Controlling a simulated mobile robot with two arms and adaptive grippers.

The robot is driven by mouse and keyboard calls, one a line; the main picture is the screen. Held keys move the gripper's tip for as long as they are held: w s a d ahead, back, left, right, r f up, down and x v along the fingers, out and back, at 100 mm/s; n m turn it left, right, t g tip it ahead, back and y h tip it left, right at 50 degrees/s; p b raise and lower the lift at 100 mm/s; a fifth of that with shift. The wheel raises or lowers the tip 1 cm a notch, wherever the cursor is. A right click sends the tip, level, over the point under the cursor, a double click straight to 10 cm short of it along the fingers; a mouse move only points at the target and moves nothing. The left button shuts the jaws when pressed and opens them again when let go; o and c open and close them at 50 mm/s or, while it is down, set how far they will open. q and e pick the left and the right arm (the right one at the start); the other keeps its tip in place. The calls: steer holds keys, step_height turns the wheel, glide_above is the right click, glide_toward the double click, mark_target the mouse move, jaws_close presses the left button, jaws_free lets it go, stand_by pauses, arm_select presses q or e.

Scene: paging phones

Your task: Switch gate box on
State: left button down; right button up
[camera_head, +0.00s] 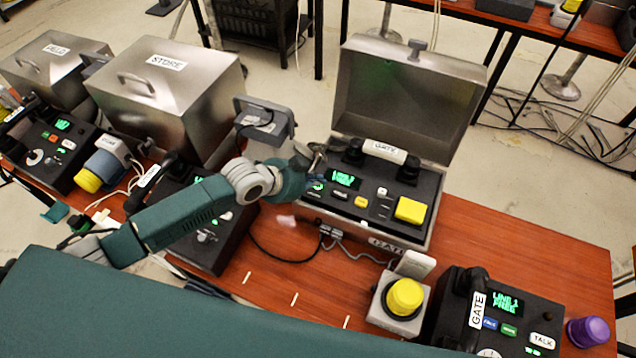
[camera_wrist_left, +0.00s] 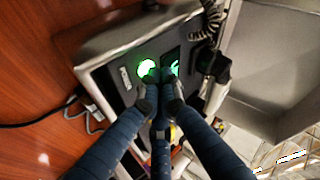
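The gate box (camera_head: 436,190) is a metal case with its lid (camera_head: 405,95) raised. Its dark panel holds a handset labelled GATE (camera_head: 384,151), a green lit display (camera_head: 345,180), small keys and a yellow button (camera_head: 410,210). My left gripper (camera_head: 313,176) is at the panel's left end, beside the display. In the left wrist view its fingers (camera_wrist_left: 158,80) are drawn together at the tips, with nothing seen between them. A round green-lit control (camera_wrist_left: 147,68) lies right by the fingertips; contact cannot be told. The fingers partly cover the display (camera_wrist_left: 175,62). My right gripper is not in view.
A closed STORE box (camera_head: 168,90) and another closed box (camera_head: 55,65) stand at left. In front right are a yellow button on a grey base (camera_head: 404,297), a second GATE phone (camera_head: 505,325) and a purple knob (camera_head: 588,331). Cables lie on the red-brown table (camera_head: 540,250).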

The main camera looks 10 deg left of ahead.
mark_target(316, 187)
arm_select(q)
steer(key=shift+r, duration=0.3)
step_height(316, 187, up, 6)
steer(key=p, duration=0.6)
steer(key=shift+r, duration=0.1)
stand_by(0.5)
